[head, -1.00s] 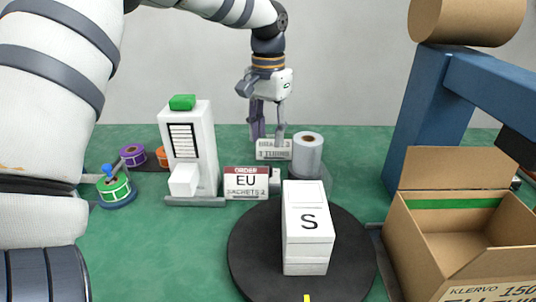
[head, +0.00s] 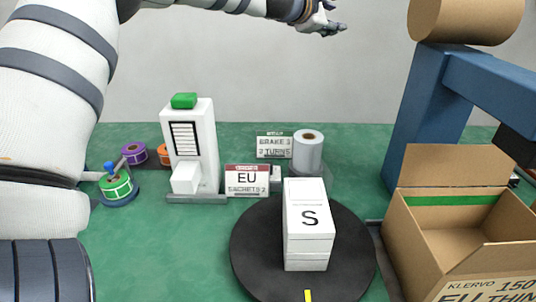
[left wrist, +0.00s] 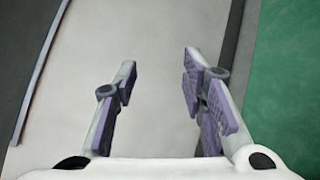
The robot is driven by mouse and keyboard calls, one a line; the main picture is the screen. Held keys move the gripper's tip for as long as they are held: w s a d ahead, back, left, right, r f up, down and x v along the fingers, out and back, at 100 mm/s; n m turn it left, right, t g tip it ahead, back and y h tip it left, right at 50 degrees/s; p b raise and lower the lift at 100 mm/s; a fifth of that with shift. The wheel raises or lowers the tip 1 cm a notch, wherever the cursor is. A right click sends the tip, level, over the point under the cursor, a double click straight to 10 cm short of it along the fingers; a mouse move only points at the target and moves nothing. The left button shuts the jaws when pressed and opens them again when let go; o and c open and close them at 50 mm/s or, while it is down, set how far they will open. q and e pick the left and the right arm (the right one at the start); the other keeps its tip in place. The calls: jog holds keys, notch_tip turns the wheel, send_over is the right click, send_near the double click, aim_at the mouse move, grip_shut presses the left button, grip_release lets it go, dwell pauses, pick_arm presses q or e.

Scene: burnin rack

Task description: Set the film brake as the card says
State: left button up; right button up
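The wrap card (head: 273,145) stands at the back of the green table and reads "BRAKE 3" and "2 TURNS". The clear film roll (head: 308,152) stands upright just right of the card on a dark base. A small pale part (head: 276,174) shows low beside the roll's base; I cannot tell if it is the brake. My left gripper (head: 334,28) is high above the card and roll, against the wall, touching nothing. In the left wrist view its two purple-padded fingers (left wrist: 160,95) are apart with nothing between them. My right gripper is not in view.
A white box marked S (head: 308,222) sits on the black turntable (head: 255,262). An order card (head: 246,180) reads EU, sachets 2. A white label printer (head: 192,145) and label rolls (head: 116,186) stand left. An open carton (head: 440,235) and blue frame (head: 415,125) stand right.

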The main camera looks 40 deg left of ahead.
pick_arm(q)
jog(key=s+a+f+n+g+y, duration=0.3)
jog(key=a+f+n+y, duration=0.1)
jog(key=a+n, duration=0.4)
jog(key=n+g+h, duration=0.4)
jog(key=n+g, duration=0.8)
jog(key=g, duration=0.1)
send_near(269, 163)
notch_tip(269, 163, down, 8)
jog(key=shift+s+a+p, duration=0.15)
jog(key=shift+p, duration=0.2)
jog(key=shift+f, duration=0.65)
jog(key=shift+c, duration=0.5)
grip_shut()
